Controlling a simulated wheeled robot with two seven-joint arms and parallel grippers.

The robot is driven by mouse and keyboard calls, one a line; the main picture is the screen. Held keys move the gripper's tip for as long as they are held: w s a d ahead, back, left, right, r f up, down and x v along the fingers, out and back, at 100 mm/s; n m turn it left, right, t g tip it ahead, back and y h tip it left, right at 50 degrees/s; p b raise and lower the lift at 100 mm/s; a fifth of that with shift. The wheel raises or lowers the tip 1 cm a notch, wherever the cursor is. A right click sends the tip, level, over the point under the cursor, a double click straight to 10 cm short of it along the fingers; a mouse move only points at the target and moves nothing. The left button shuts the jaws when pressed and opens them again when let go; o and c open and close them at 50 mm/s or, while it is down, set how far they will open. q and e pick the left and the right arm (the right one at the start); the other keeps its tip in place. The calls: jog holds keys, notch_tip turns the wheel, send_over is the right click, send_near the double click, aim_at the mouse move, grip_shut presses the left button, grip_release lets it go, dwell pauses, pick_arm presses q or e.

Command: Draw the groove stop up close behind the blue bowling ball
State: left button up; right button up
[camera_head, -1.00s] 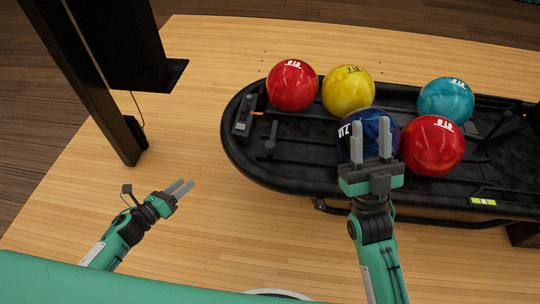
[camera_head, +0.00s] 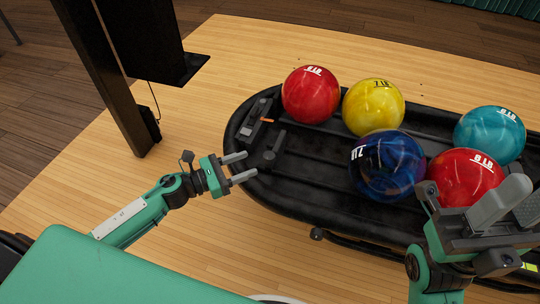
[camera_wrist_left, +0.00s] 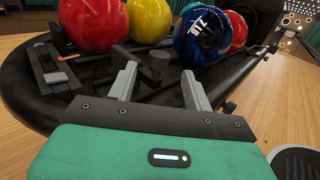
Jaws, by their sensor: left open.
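The blue bowling ball (camera_head: 388,165), dark and swirled, rests in the front groove of the black ball tray (camera_head: 318,185), touching or nearly touching a red ball on its right. It also shows in the left wrist view (camera_wrist_left: 203,35). The groove stop (camera_head: 273,148), a small dark upright piece, stands near the tray's left end, well left of the blue ball. My left gripper (camera_head: 246,166) is open and empty at the tray's left rim, just short of the stop. In the left wrist view the stop (camera_wrist_left: 152,66) appears between the fingertips. My right gripper (camera_head: 515,205) looks open, in front of the red ball.
A teal ball (camera_head: 490,135) and another red ball (camera_head: 464,177) are at right. A black post (camera_head: 113,85) stands at left.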

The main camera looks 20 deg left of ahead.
aim_at(264, 158)
pick_arm(q)
jog(key=x, duration=0.8)
jog(key=shift+w, duration=0.1)
grip_shut()
jog(key=shift+d, duration=0.1)
